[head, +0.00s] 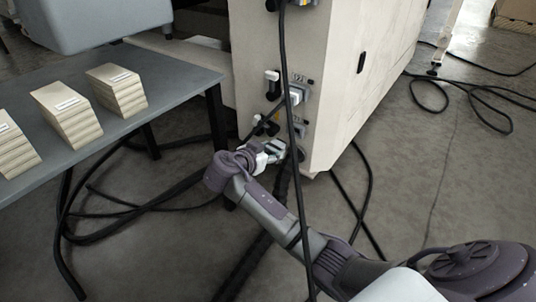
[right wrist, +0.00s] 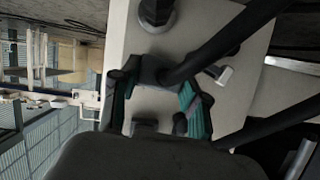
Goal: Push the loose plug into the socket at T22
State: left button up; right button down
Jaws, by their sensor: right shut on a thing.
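My right gripper (head: 273,151) is at the lower part of the pale cabinet's socket panel in the head view. In the right wrist view its two fingers (right wrist: 157,98) are closed on a dark plug (right wrist: 154,70), with a thick black cable running from it to the upper right. The plug is close in front of the pale panel; I cannot tell whether it touches a socket. A dark socket-like block (right wrist: 145,127) shows lower between the fingers. In the head view the gripper hides most of the plug. The T22 label is too small to read with certainty. My left gripper is out of view.
More connectors (head: 296,92) with a white lever sit above on the cabinet (head: 345,90). A black cable (head: 289,130) hangs in front of the panel. A grey table (head: 180,78) with stacked cream blocks (head: 117,88) stands left. Cables loop on the floor.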

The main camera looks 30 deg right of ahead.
jog(key=shift+w+d+b, duration=0.3)
jog(key=shift+d+b, duration=0.05)
jog(key=shift+d, duration=0.4)
jog(key=shift+w+d+b, duration=0.3)
jog(key=shift+d, duration=0.4)
jog(key=shift+w+d, duration=0.2)
jog(key=shift+d, duration=0.3)
jog(key=shift+w+d, duration=0.2)
jog(key=shift+d, duration=0.25)
jog(key=shift+w+d+r+p, duration=0.1)
jog(key=shift+w+d+p, duration=0.1)
jog(key=shift+d+p, duration=0.25)
jog(key=shift+w+d+p, duration=0.2)
jog(key=shift+d+p, duration=0.05)
jog(key=shift+d, duration=0.25)
dwell(1.1)
jog(key=c, duration=0.5)
grip_release()
send_near(278, 142)
jog(key=shift+w+d+r, duration=0.15)
jog(key=shift+w+d, duration=0.1)
jog(key=shift+d, duration=0.6)
